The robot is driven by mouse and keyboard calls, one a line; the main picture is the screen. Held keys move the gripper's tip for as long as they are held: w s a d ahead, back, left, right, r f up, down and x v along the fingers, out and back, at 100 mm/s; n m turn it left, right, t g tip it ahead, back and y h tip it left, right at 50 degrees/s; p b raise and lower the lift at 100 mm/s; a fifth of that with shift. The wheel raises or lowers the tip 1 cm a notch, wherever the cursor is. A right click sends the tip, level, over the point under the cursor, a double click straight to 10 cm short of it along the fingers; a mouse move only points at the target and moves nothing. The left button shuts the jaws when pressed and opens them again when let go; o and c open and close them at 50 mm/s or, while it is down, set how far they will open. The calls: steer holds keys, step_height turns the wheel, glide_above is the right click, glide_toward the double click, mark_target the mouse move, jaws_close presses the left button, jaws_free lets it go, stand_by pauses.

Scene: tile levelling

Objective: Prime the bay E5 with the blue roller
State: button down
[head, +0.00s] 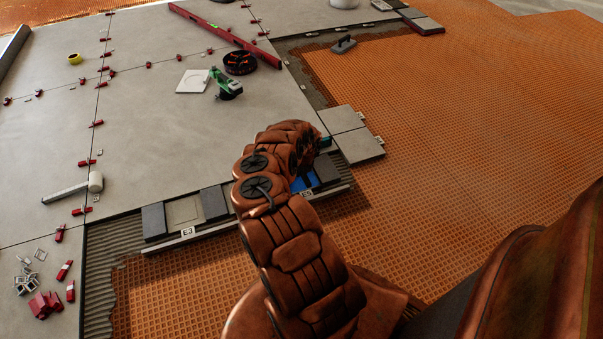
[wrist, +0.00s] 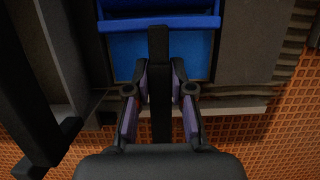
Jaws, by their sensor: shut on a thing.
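My gripper (wrist: 160,88) is shut on the dark upright handle (wrist: 159,50) of the blue roller (wrist: 160,23) in the wrist view. The roller's blue head lies across the top of that view. Below it, the floor of bay E5 (wrist: 130,58) shows as a flat blue patch between dark and grey borders. I cannot tell whether the roller touches it. In the head view, a blue patch of the bay (head: 304,184) shows behind the E5 label (head: 306,193), and my arm hides the gripper and most of the roller.
Bay E3's label (head: 188,232) is left along the same edge strip. Grey tiles (head: 357,147) lie right of my arm. A white-headed mallet (head: 95,181), a green tool (head: 226,84) and a red level (head: 225,35) rest on the tiled floor. Orange matting (head: 450,130) is open at right.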

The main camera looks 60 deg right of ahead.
steer(key=shift+r+p, duration=1.1)
steer(key=shift+r, duration=1.05)
